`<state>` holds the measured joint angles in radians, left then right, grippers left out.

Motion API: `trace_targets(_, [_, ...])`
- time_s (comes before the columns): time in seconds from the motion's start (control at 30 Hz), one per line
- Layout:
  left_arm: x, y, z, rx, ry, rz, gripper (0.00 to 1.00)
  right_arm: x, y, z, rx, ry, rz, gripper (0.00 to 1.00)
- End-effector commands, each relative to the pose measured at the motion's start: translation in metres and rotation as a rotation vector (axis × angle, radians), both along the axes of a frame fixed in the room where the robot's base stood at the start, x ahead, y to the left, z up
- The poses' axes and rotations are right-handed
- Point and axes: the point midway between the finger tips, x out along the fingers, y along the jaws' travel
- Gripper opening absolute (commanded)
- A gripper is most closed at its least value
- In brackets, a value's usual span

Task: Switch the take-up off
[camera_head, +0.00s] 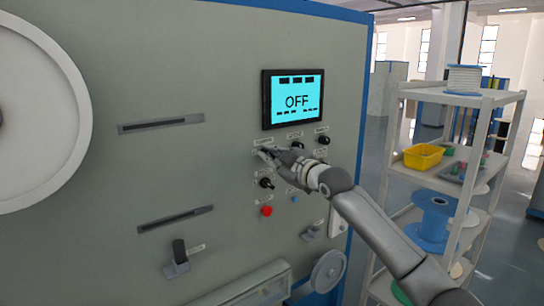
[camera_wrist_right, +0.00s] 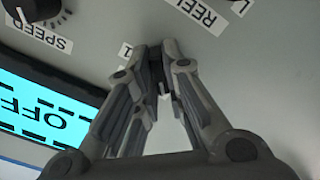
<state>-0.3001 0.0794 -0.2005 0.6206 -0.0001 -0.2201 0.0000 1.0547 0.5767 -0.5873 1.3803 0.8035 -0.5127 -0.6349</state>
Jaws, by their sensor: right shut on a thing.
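The grey machine panel (camera_head: 225,75) carries a screen (camera_head: 293,98) with the word OFF on cyan; part of the screen also shows in the right wrist view (camera_wrist_right: 45,112). My right gripper (camera_head: 263,154) is at the panel, below and left of the screen. In the right wrist view my gripper (camera_wrist_right: 160,85) has its fingertips closed on a small dark switch (camera_wrist_right: 163,89), mostly hidden between them. A label with a "1" (camera_wrist_right: 125,50) is beside it. My left gripper is not in view.
Black knobs (camera_head: 323,140), another knob (camera_head: 266,183) and a red button (camera_head: 267,211) surround my right gripper. A large pale reel (camera_head: 50,110) is at the left. A grey shelf (camera_head: 440,95) with a yellow bin (camera_head: 423,157) stands right of the machine.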

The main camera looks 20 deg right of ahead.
Motion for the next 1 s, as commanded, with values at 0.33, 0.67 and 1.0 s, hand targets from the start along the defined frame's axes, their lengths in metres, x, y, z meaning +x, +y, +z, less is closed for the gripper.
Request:
trace_targets(0.33, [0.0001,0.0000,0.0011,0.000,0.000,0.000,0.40,0.0001,-0.0005,0.0017,-0.045,-0.019,-0.002,0.00])
trace_targets(0.67, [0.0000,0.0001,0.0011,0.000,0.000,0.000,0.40,0.0001,-0.0006,0.0021,-0.046,-0.021,-0.002,0.14])
trace_targets(1.0, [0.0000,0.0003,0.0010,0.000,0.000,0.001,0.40,0.0000,0.0000,0.0006,-0.044,-0.017,0.000,0.32])
